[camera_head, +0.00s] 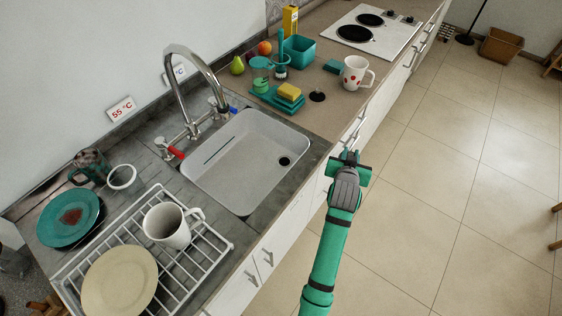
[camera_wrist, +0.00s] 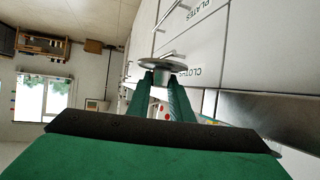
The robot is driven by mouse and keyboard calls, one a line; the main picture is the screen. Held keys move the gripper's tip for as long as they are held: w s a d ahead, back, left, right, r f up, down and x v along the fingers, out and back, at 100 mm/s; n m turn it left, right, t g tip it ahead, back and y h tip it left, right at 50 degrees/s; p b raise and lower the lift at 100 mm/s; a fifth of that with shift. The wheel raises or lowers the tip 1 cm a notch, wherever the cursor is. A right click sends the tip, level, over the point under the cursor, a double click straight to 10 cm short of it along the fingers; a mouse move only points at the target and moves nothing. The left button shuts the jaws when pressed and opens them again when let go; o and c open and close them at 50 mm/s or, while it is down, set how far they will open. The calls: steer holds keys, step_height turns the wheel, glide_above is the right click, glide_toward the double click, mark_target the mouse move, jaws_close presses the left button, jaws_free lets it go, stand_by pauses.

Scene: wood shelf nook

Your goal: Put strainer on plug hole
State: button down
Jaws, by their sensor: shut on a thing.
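My gripper (camera_head: 350,160) is in front of the counter's front edge, to the right of the sink (camera_head: 225,165). In the wrist view my gripper (camera_wrist: 160,79) has its green fingers closed on a grey, round, flat-rimmed piece, which looks like the strainer (camera_wrist: 163,64). The strainer is hidden or too small to make out in the head view. The plug hole (camera_head: 284,161) is a dark round opening in the right part of the sink floor, with nothing seen over it. My gripper is to the right of it, outside the basin.
A dark round piece (camera_head: 317,97) lies on the counter near a spotted mug (camera_head: 356,73) and a teal tray with sponges (camera_head: 278,98). The tap (camera_head: 185,85) arches over the sink's back. A dish rack (camera_head: 150,250) stands left.

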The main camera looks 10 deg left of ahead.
steer(key=shift+m+h, duration=0.4)
steer(key=w+r, duration=0.1)
steer(key=r, duration=0.3)
steer(key=w+d+r, duration=0.1)
steer(key=r, duration=0.1)
steer(key=shift+w+r, duration=0.1)
steer(key=shift+w, duration=0.2)
steer(key=shift+n+y, duration=0.4)
steer(key=w+a+r, duration=0.1)
steer(key=a, duration=0.2)
steer(key=a+r, duration=0.2)
steer(key=a, duration=0.1)
steer(key=w+a+r, duration=0.1)
steer(key=a+r, duration=0.1)
steer(key=a, duration=0.1)
steer(key=shift+w+a, duration=0.35)
steer(key=s+a+r, duration=0.1)
steer(key=s+a, duration=0.1)
steer(key=a, duration=0.7)
steer(key=s+a+r, duration=0.2)
steer(key=a, duration=0.6)
steer(key=shift+s+d+f+m+g+h, duration=0.65)
steer(key=shift+s+d+m+h, duration=0.75)
steer(key=shift+d+m+h, duration=0.45)
step_height(320, 180, down, 18)
steer(key=shift+f, duration=0.1)
steer(key=shift+f, duration=0.1)
steer(key=c, duration=1.6)
jaws_free()
